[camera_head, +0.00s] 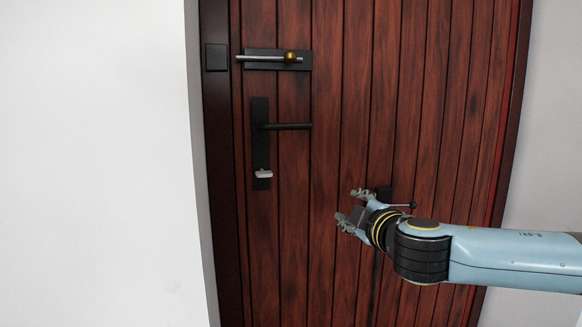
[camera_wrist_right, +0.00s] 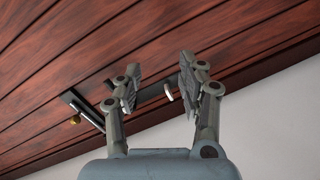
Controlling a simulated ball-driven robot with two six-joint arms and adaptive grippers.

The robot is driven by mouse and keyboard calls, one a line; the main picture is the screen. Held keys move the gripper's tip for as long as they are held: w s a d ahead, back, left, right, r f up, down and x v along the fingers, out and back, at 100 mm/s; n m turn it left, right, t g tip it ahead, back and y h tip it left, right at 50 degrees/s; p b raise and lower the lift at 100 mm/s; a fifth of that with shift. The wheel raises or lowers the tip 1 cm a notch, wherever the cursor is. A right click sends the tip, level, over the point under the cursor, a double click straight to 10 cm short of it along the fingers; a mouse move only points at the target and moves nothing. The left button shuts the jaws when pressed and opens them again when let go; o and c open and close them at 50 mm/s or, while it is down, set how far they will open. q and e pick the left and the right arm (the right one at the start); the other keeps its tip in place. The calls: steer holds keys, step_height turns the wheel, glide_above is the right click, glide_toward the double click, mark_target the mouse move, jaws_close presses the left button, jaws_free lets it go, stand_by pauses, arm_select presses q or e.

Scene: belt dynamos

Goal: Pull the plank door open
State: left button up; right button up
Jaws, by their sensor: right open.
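The reddish-brown plank door (camera_head: 340,120) stands in its dark frame and looks shut. A black lever handle (camera_head: 290,126) points right from a tall black plate (camera_head: 260,145). A pale thumb-turn (camera_head: 264,174) sits low on that plate. Above is a bolt with a silver bar (camera_head: 268,59) and a brass knob (camera_head: 291,57). My right gripper (camera_head: 350,206) is open and empty, below and right of the lever, apart from it. In the right wrist view its fingers (camera_wrist_right: 158,84) partly hide the handle plate; the thumb-turn (camera_wrist_right: 168,92) shows between them. My left gripper is out of view.
A black square keeper (camera_head: 216,57) is on the frame left of the bolt; I cannot tell whether the bar enters it. A white wall (camera_head: 95,160) fills the left, and a grey wall (camera_head: 550,120) is at the right. The space before the door looks clear.

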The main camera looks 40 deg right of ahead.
mark_target(294, 126)
steer(key=w+r+n+t+y, duration=0.2)
steer(key=w+r+n, duration=0.1)
steer(key=w+r, duration=0.1)
steer(key=w+r+n+t+y, duration=0.2)
steer(key=w+r+n, duration=0.2)
steer(key=w+r, duration=0.1)
steer(key=w+d+r+n+t+y, duration=0.1)
steer(key=w+r+n+t+y, duration=0.1)
steer(key=w+r, duration=0.3)
steer(key=shift+w+r+n+y, duration=0.2)
steer(key=shift+w+n+y, duration=0.25)
steer(key=shift+n, duration=0.45)
steer(key=p+x, duration=0.3)
steer(key=x, duration=0.1)
steer(key=shift+w, duration=0.1)
steer(key=shift+w+f+p, duration=0.1)
steer(key=shift+w+p, duration=0.3)
jaws_close()
